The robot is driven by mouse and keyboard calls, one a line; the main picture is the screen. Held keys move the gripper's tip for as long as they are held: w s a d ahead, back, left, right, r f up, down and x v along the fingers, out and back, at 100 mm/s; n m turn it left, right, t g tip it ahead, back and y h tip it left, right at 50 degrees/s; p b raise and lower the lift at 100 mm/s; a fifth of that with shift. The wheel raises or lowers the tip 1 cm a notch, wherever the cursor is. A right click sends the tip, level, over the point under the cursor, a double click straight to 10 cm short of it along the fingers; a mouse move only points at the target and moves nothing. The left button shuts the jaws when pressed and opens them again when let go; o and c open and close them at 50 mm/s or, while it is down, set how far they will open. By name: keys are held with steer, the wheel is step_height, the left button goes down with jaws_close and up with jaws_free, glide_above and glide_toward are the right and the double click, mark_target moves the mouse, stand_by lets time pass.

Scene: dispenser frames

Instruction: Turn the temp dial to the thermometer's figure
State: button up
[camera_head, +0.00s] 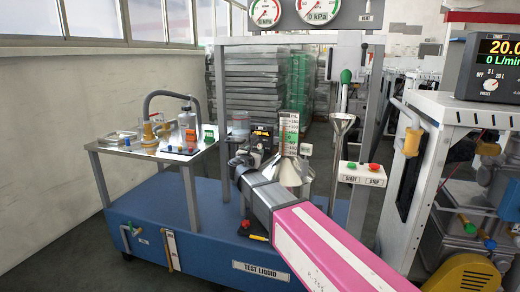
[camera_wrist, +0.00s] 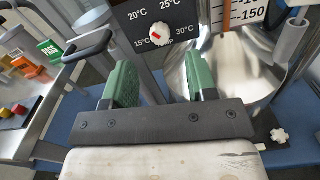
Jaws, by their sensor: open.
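In the wrist view the temp dial (camera_wrist: 160,35) is a white knob with a red mark on a black panel (camera_wrist: 181,19). The figures 15, 20, 25 and 30°C surround it; which one the mark points at is too small to tell. My gripper (camera_wrist: 161,84) is open and empty, its two green fingers apart, with the dial ahead of the gap and not touched. In the head view my gripper (camera_head: 240,165) is among the parts at the rig's middle, and the dial cannot be made out. No thermometer reading is legible in either view.
A steel funnel-shaped vessel (camera_wrist: 187,78) and a marked scale (camera_wrist: 240,16) stand right of the panel. A dark tube handle (camera_wrist: 90,46) is close left. The head view shows a side table (camera_head: 110,150) at left and a START/STOP box (camera_head: 362,174) at right.

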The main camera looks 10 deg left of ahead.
mark_target(259, 147)
steer(key=w, duration=0.6)
steer(key=shift+d, duration=0.25)
steer(key=c, duration=0.9)
